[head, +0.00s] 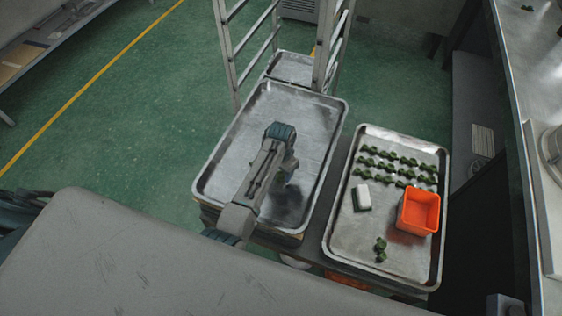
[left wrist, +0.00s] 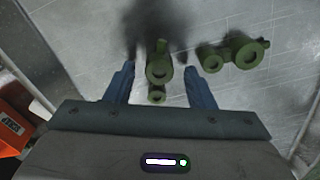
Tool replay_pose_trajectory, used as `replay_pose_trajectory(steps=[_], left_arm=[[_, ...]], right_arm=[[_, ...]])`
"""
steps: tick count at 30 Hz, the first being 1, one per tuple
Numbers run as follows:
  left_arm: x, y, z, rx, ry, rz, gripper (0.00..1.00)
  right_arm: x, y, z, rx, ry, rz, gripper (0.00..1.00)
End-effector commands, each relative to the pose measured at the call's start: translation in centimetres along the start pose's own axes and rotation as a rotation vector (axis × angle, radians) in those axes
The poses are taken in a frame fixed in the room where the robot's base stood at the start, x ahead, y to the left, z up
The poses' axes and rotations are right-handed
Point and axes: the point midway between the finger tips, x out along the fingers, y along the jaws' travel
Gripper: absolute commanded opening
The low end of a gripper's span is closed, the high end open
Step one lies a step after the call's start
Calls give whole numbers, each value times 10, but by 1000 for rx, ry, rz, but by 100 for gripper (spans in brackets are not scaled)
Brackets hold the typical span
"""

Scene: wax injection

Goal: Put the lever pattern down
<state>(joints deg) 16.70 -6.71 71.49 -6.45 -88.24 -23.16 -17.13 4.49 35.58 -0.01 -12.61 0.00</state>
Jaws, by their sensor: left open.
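My left gripper (left wrist: 158,70) is open. In the left wrist view a green lever pattern (left wrist: 158,62) lies between its two fingers, with a gap visible on each side. A second green pattern (left wrist: 234,53) lies just right of the fingers on the same bare metal tray. In the head view my left arm reaches over the left tray (head: 235,125); the fingertips and these two patterns are hidden there behind the arm. My right gripper is not in view.
The right tray (head: 340,225) holds rows of green patterns (head: 400,165), a single one (head: 380,250) near the front, a white block (head: 362,197) and an orange bin (head: 418,211). A metal rack (head: 232,60) stands behind. The left tray's far part is clear.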

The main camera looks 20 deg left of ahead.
Motion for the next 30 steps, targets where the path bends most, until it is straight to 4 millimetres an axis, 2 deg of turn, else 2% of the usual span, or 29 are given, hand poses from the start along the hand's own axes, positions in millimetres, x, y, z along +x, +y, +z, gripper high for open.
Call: replay_pose_trajectory(steps=[9,15,21,30], left_arm=[[-64,0,-1,0,6,-1,49],[-97,0,-1,0,4,-1,49],[-110,0,0,0,0,0,49],[-110,0,1,-1,0,0,49]], right_arm=[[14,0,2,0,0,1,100],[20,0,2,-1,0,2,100],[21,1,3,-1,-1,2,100],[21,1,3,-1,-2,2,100]])
